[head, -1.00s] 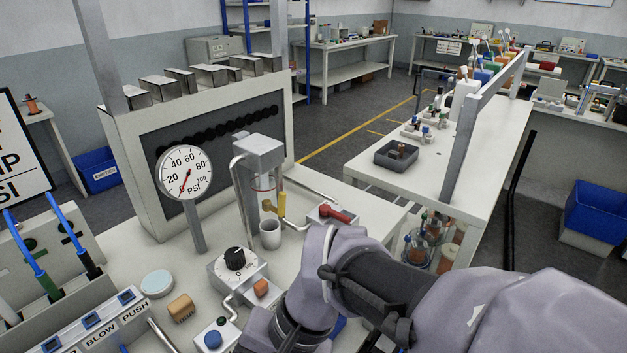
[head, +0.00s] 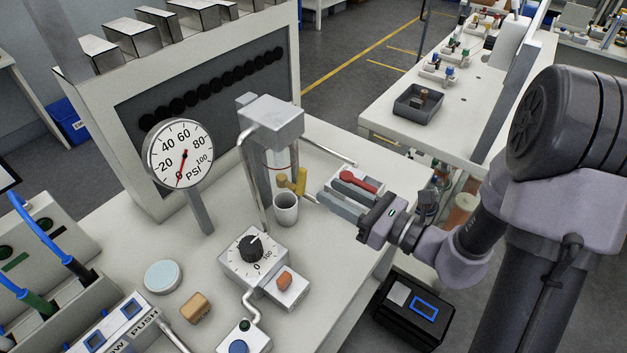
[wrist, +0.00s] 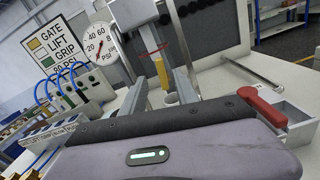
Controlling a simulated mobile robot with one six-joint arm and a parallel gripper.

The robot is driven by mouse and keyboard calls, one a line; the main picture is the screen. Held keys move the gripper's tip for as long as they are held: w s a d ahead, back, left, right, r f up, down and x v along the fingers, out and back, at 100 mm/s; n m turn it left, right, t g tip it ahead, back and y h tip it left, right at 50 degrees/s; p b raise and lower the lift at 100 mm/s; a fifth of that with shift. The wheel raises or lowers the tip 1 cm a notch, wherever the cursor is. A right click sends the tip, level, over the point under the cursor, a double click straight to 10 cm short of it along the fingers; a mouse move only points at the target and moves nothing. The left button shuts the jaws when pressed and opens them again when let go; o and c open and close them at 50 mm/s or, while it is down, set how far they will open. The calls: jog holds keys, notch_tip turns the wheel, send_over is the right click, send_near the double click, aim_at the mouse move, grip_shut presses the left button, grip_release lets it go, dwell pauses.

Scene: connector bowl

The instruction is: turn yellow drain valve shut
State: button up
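The yellow drain valve (head: 299,184) sits under the grey filter unit (head: 271,120), just above a white cup (head: 286,211). In the wrist view, its yellow-orange handle (wrist: 162,74) shows ahead, between my fingers. My gripper (head: 324,197) comes in from the right, with its fingers pointing left at the valve. The fingers look apart, and I see no firm grip on the handle. Whether a fingertip touches the valve is too small to tell.
A red lever (head: 358,181) on a grey box stands close behind my fingers and shows at right in the wrist view (wrist: 262,106). The pressure gauge (head: 181,153) and black dial (head: 252,250) stand left and in front. Bench top is free at front right.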

aim_at(305, 177)
jog(key=x, duration=0.6)
jog(key=shift+w+a, duration=0.15)
grip_shut()
